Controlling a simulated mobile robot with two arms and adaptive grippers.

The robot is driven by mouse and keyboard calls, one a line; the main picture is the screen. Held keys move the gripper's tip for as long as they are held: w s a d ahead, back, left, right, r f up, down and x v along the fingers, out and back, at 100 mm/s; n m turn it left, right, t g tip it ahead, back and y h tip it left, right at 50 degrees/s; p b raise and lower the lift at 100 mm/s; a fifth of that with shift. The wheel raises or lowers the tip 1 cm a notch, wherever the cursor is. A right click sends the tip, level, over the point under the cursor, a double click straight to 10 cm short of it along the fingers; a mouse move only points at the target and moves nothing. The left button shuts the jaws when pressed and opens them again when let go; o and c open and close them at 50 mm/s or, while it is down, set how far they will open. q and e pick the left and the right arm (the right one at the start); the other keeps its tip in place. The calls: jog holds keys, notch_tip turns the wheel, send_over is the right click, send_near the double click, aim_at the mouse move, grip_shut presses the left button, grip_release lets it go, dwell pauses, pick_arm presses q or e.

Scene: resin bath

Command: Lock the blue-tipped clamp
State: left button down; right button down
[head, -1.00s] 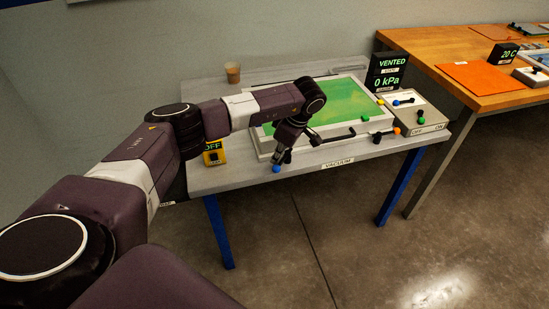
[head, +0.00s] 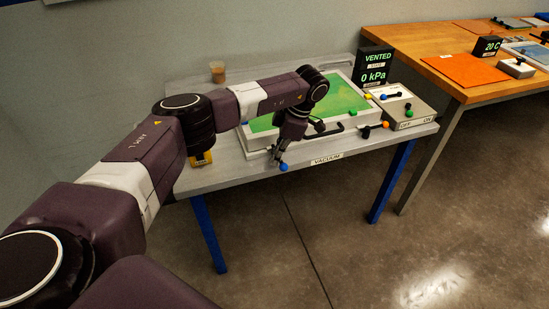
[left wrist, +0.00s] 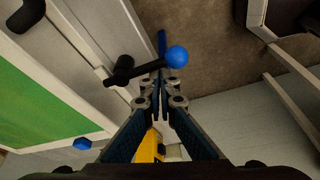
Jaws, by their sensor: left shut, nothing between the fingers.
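The blue-tipped clamp (head: 283,166) is at the front edge of the table, below the front left part of the green-topped bath (head: 262,124). In the left wrist view its blue ball (left wrist: 176,57) ends a short black lever (left wrist: 140,72) that runs left to a black pivot. My left gripper (head: 281,159) is at the clamp. In the left wrist view its closed fingertips (left wrist: 161,78) are just below the ball and lever, with nothing between them; whether they touch is unclear. My right gripper is out of view.
A black handle and orange-tipped clamp (head: 385,125) lie right along the bath's front. A control box (head: 405,108) and a display reading VENTED, 0 kPa (head: 375,68) stand at the right. A cup (head: 217,73) stands at the back.

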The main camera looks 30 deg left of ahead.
pick_arm(q)
jog(key=shift+w+d, duration=0.15)
jog(key=shift+d, duration=0.2)
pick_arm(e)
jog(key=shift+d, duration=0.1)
pick_arm(q)
jog(key=shift+r, duration=0.1)
